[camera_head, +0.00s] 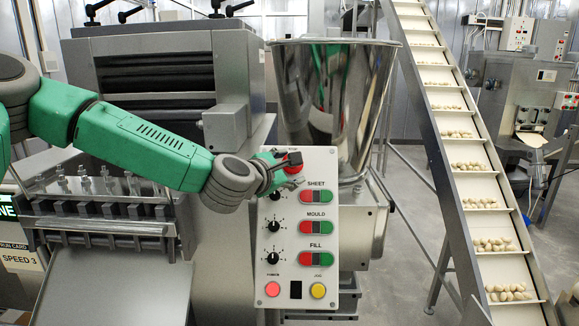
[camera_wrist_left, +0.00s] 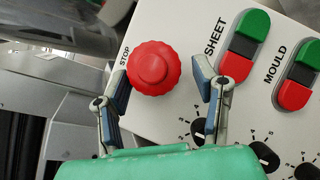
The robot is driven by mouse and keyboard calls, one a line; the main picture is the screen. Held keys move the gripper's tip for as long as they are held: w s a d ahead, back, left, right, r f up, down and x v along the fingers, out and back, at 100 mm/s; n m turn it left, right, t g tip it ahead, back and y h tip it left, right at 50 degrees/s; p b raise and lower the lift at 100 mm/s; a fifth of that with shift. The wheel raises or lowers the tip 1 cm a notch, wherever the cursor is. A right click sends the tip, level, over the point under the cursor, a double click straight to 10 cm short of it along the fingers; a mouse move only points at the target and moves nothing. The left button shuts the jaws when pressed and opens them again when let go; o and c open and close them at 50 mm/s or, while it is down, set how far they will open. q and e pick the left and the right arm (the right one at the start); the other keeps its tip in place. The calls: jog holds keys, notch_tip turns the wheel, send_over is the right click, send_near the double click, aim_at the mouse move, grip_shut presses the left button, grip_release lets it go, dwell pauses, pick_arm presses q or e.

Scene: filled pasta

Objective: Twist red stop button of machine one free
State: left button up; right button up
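The red stop button (camera_head: 294,159) sits at the top of the white control panel (camera_head: 325,270) of the machine. In the left wrist view the button (camera_wrist_left: 153,68) is a round, ridged red knob beside the word STOP. My left gripper (camera_head: 284,172) is at the button. In the left wrist view its two fingers are spread apart, one on each side of the button. I cannot tell whether either finger touches it. My right gripper is not in view.
Below the button are black dials (camera_head: 274,226) and the red-green SHEET (camera_head: 315,196), MOULD (camera_head: 316,228) and FILL (camera_head: 316,259) switches. A steel hopper (camera_head: 325,90) stands behind the panel. A conveyor (camera_head: 470,160) carrying filled pasta rises at the right.

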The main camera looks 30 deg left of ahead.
pick_arm(q)
jog(key=shift+a+r, duration=0.1)
jog(key=shift+s+r, duration=0.15)
jog(key=shift+s, duration=0.15)
jog(key=v, duration=1.1)
jog(key=shift+f, duration=0.25)
jog(key=shift+a, duration=0.1)
